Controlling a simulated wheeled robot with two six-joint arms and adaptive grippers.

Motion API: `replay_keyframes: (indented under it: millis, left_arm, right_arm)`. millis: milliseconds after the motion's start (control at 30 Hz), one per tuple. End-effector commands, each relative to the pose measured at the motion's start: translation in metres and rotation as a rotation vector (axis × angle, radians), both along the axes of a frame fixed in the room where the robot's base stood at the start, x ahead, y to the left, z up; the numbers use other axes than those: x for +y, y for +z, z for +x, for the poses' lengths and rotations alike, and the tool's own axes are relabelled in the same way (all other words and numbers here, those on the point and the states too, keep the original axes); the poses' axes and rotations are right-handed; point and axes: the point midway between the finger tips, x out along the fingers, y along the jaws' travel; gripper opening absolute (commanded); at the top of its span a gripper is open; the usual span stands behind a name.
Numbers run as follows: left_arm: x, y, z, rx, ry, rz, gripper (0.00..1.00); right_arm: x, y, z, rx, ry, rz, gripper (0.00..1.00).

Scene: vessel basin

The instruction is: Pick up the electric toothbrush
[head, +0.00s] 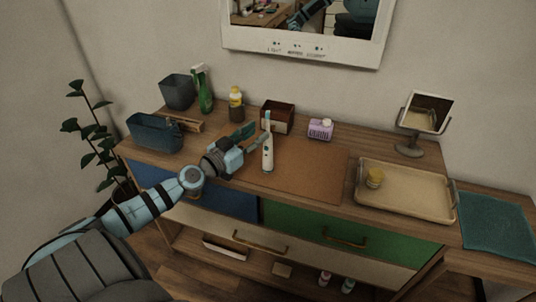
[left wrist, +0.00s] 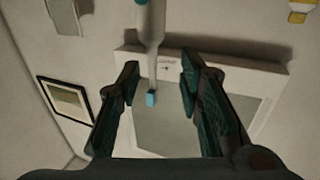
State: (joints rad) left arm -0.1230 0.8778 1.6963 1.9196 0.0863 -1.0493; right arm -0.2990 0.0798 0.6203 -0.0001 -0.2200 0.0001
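The electric toothbrush (head: 268,155) is white with a light blue head. It stands upright on the brown mat (head: 310,176) on the cabinet top. My left gripper (head: 254,136) is just left of it, with its fingers pointing toward it. In the left wrist view the toothbrush (left wrist: 150,24) appears upside down, its neck and blue head between the two open fingers (left wrist: 159,72) in the picture. I see no clear contact, and cannot tell how deep it is between them. My right gripper is not in view.
Behind stand a green spray bottle (head: 204,92), a yellow-capped bottle (head: 236,104), a dark brown box (head: 278,116) and a purple carton (head: 320,130). A blue basket (head: 154,132) is left; a tray (head: 407,205) and small mirror (head: 428,110) are right. The mat's right half is clear.

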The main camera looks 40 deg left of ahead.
Motion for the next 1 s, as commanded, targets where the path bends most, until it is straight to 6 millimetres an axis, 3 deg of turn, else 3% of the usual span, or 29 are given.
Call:
replay_keyframes:
  millis: [167, 300, 500, 700, 1000]
  left_arm:
    - [-0.01, 0.01, 0.031, -0.004, 0.0, -0.015, 0.33]
    - [-0.009, 0.004, 0.05, 0.0, 0.0, -0.006, 0.33]
    - [-0.009, 0.001, 0.051, 0.002, 0.0, -0.002, 0.33]
    - [-0.009, 0.0, 0.05, 0.002, 0.0, -0.002, 0.01]
    - [-0.008, 0.001, 0.05, 0.002, 0.0, -0.002, 0.0]
  right_arm:
    - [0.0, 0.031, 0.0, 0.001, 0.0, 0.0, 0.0]
    - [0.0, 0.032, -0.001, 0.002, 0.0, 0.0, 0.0]
    - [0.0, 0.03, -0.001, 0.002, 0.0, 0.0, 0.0]
    - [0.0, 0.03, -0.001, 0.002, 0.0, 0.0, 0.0]
    - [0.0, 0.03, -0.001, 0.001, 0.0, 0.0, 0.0]
